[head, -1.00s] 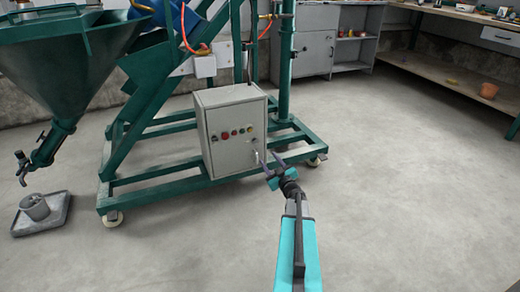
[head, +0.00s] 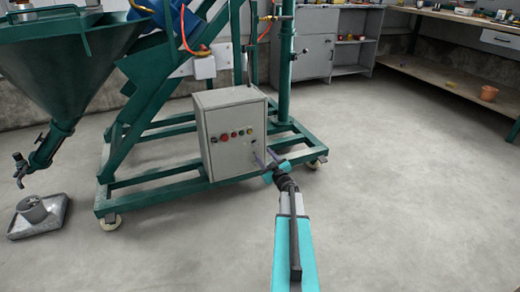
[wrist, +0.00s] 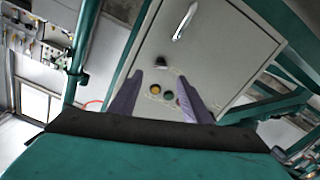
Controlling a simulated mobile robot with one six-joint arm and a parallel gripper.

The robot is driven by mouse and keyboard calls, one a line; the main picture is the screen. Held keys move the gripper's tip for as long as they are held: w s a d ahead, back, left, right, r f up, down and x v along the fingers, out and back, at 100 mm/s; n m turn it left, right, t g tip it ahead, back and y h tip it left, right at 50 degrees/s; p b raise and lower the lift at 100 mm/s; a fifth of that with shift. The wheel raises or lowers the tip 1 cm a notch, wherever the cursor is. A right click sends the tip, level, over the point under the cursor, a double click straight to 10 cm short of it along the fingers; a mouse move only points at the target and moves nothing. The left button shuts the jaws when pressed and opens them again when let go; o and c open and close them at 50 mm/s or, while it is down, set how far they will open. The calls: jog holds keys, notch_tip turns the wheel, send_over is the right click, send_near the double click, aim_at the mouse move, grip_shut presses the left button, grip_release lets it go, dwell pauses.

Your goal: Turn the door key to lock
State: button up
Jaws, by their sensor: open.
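A grey control box (head: 232,135) stands on the green frame, its door facing me with a row of coloured buttons. In the wrist view the door (wrist: 215,55) fills the middle. A small dark part (wrist: 162,68), which looks like the door key or its lock, sticks out of the door. A silver handle (wrist: 185,21) is beyond it. My gripper (head: 265,157) is open at the box's lower right. In the wrist view its purple fingers (wrist: 160,77) stand apart, with the dark part between and just beyond their tips. I cannot tell any contact.
The green wheeled frame (head: 160,187) surrounds the box. A hopper (head: 65,65) is at the left above a floor tray (head: 57,218). A cabinet (head: 313,57) and a workbench (head: 440,75) are at the back. The floor at right is clear.

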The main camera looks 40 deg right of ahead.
aim_at(255, 144)
jog(key=b+x, duration=0.3)
jog(key=x, duration=0.5)
jog(key=shift+w, duration=0.15)
jog(key=shift+c, duration=0.2)
